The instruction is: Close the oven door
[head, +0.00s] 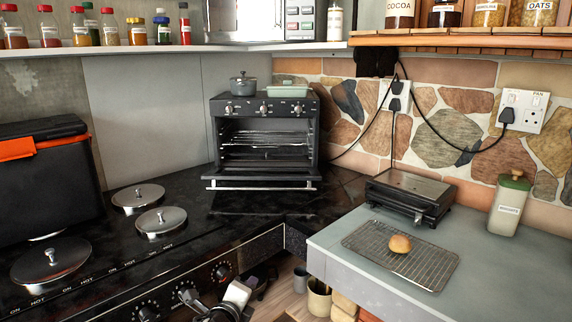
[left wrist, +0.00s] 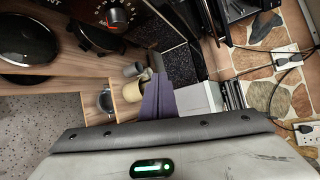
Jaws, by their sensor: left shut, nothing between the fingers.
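The black toaster oven (head: 216,135) stands on the dark counter in the back corner. Its door (head: 262,179) is open, folded down and pointing out toward me, with a pale bar handle along its front edge. The wire racks inside show. A dark part of the oven shows at the top of the left wrist view (left wrist: 215,22). My left gripper (head: 255,281) is low at the bottom of the head view, below the counter edge and well apart from the door. Its purple-grey fingers (left wrist: 158,98) are shut and empty in the left wrist view. My right gripper is not in view.
A pot (head: 243,84) and a green dish (head: 287,91) sit on the oven. A black grill (head: 410,194), a wire rack (head: 428,270) with a bun and a canister (head: 509,205) stand at right. Hob lids (head: 160,221) lie left. The counter before the oven is clear.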

